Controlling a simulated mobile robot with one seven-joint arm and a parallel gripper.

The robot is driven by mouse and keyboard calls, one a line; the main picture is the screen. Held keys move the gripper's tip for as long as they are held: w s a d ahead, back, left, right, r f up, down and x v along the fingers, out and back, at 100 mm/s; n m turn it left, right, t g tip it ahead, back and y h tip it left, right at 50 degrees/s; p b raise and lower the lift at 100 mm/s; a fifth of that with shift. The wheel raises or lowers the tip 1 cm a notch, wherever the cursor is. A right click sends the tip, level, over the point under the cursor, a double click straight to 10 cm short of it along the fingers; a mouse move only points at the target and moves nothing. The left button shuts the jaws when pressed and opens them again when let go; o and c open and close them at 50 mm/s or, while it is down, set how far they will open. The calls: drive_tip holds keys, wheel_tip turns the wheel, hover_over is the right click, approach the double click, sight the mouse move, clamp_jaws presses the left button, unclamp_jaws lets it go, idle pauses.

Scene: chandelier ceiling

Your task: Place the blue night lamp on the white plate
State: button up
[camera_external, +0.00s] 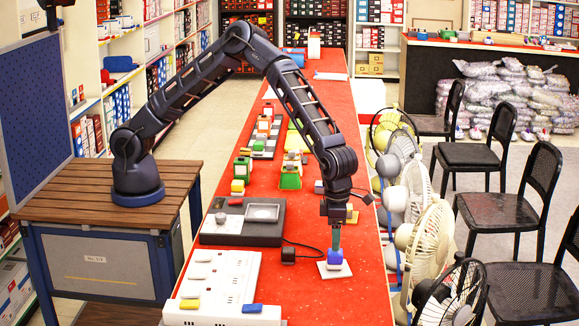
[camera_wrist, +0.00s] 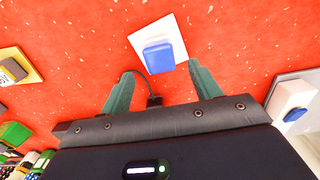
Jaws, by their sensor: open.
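The blue night lamp (camera_external: 335,256) rests on the white plate (camera_external: 325,272) near the front right of the red counter. My gripper (camera_external: 336,243) points down directly above the lamp. In the wrist view its two green fingers (camera_wrist: 160,72) are spread apart, with the lamp between and just beyond their tips. No finger visibly touches the lamp. The lamp's underside is hidden.
A white power strip (camera_external: 228,280) with a blue piece (camera_external: 252,308) on it lies to the left. A grey device (camera_external: 240,222) and a black plug with cable (camera_external: 288,256) lie behind. Fans (camera_external: 430,240) stand along the right edge. Red counter in front is clear.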

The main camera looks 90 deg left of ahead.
drive_tip(key=s+a+r+n+t+y, duration=0.1)
drive_tip(key=s+a+r+n, duration=0.35)
drive_tip(key=a+r, duration=0.4)
drive_tip(key=s+a+r+n, duration=0.4)
drive_tip(key=a+r+n, duration=0.15)
drive_tip(key=r, duration=0.55)
drive_tip(key=s+a+r+n+t, duration=0.1)
drive_tip(key=s+a+r+n, duration=0.7)
drive_tip(key=s+a, duration=0.25)
drive_tip(key=s+a+n+t, duration=0.1)
drive_tip(key=s+a+n, duration=0.4)
drive_tip(key=s, duration=0.3)
drive_tip(key=s+a+n, duration=0.5)
drive_tip(key=s+n, duration=0.2)
drive_tip(key=s, duration=0.2)
drive_tip(key=s+a+r+n+t+h, duration=0.1)
drive_tip(key=s+a+n, duration=0.4)
drive_tip(key=s, duration=0.4)
drive_tip(key=shift+a+n+t, duration=0.3)
drive_tip(key=shift+n, duration=0.2)
